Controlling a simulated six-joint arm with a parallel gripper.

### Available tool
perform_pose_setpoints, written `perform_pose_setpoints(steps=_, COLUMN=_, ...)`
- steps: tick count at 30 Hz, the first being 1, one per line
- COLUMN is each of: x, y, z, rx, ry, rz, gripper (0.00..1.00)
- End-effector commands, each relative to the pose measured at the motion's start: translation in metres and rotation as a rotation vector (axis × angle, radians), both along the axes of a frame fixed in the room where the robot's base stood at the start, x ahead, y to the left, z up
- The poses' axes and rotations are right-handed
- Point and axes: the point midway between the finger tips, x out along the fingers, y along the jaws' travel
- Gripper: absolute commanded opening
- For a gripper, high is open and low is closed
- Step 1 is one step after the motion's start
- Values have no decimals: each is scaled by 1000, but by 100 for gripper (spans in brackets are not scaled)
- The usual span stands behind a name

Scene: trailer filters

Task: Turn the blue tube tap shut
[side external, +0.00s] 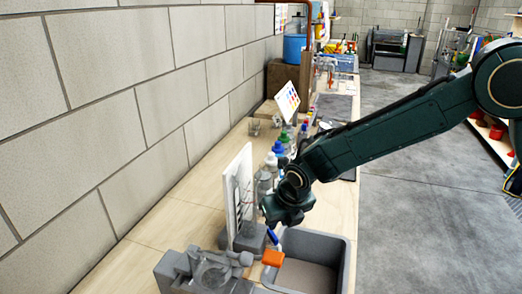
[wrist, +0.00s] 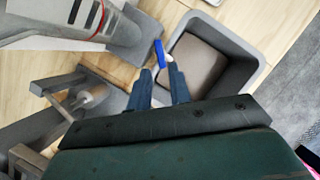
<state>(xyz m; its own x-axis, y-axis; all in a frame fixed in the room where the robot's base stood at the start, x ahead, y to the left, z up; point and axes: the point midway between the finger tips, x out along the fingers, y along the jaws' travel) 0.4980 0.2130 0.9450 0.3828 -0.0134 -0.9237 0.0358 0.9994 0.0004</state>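The blue tap handle (wrist: 160,53) shows in the wrist view as a short bright blue bar beside the grey bin's rim, with a small white part next to it. In the side view a small blue piece (side external: 273,236), which looks like the same handle, sits just below my gripper (side external: 283,218). In the wrist view my gripper (wrist: 160,77) has its two blue-grey fingers apart, with the handle just beyond the tips and roughly in line with the gap. I cannot tell whether a finger touches it. The tube itself is not clearly visible.
A grey bin (side external: 342,272) stands right of the handle. An orange block (side external: 272,258) is by its near left edge. A grey fixture (side external: 205,270) and an upright white panel (side external: 240,195) stand left. Several bottles (side external: 279,150) line the bench behind.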

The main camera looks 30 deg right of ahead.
Motion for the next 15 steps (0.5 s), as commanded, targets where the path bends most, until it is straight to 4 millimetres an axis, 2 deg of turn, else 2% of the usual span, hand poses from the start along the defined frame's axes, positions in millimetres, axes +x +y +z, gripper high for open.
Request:
perform_pose_setpoints(steps=9, x=16, y=-1, z=-41, rx=-1, ry=2, rz=0, gripper=20)
perform_pose_setpoints(steps=15, x=23, y=-1, z=-57, rx=0, ry=1, rz=-1, gripper=20)
